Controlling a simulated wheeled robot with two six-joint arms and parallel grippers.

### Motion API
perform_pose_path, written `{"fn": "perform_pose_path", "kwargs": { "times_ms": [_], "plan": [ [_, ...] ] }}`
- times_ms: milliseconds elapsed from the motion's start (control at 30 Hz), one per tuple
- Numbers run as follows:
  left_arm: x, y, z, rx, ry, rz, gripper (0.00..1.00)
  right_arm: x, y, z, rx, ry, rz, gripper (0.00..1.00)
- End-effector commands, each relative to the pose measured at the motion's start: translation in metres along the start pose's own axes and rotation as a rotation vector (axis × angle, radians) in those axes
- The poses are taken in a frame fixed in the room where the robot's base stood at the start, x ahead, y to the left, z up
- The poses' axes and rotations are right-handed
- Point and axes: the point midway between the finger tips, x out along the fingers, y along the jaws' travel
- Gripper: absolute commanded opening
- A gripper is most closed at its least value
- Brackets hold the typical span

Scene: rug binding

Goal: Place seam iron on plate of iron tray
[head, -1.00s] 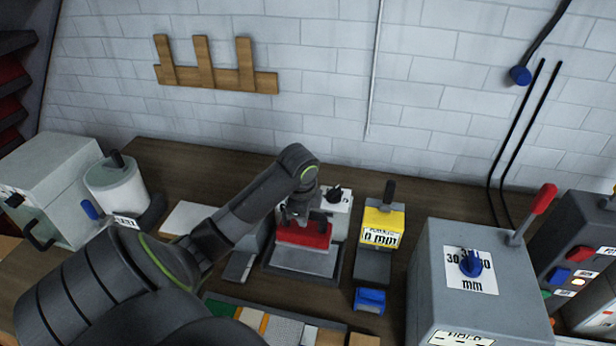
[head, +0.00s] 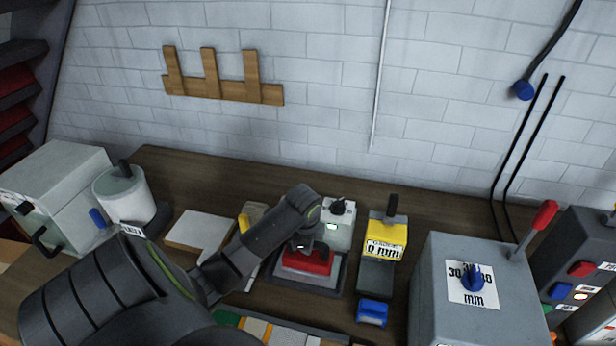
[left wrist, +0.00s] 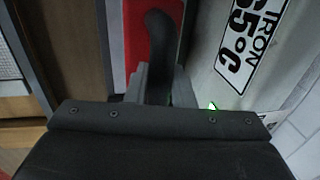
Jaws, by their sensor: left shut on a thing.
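The seam iron (head: 306,263) is a red block with a black handle. It is at the plate of the iron tray (head: 338,277), a dark grey base with a white control box behind it. My left gripper (head: 309,244) is above it, shut on its handle. In the left wrist view the black handle (left wrist: 160,38) stands between the fingers (left wrist: 153,84), over the red body (left wrist: 138,30). The iron looks down on or very close to the plate; the contact is hidden. My right gripper is not in view.
The control box (head: 339,226) shows a green light. A yellow gauge (head: 387,238) and a blue block (head: 371,313) stand to the right, then a large grey machine (head: 465,285) with a red lever.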

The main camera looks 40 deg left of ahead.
Motion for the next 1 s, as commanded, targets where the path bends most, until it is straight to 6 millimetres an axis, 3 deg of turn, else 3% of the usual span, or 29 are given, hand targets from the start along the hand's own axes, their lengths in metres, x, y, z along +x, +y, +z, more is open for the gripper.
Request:
{"fn": "perform_pose_path", "kwargs": {
  "times_ms": [33, 200, 567, 767, 1000],
  "plan": [
    [0.001, 0.0, 0.0, 0.0, 0.0, 0.001, 0.23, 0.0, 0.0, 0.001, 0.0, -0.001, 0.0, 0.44],
    [0.001, 0.0, 0.0, 0.0, 0.0, 0.001, 0.43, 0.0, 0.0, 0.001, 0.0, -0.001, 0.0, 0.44],
    [-0.004, -0.001, 0.0, 0.0, 0.0, -0.003, 0.43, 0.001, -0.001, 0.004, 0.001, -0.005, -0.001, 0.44],
    [-0.027, -0.001, 0.0, 0.002, -0.001, -0.006, 0.43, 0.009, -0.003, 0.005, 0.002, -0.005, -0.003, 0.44],
    [-0.076, -0.001, 0.0, 0.003, -0.001, -0.007, 0.43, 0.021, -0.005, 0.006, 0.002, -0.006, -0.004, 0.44]
  ]
}}
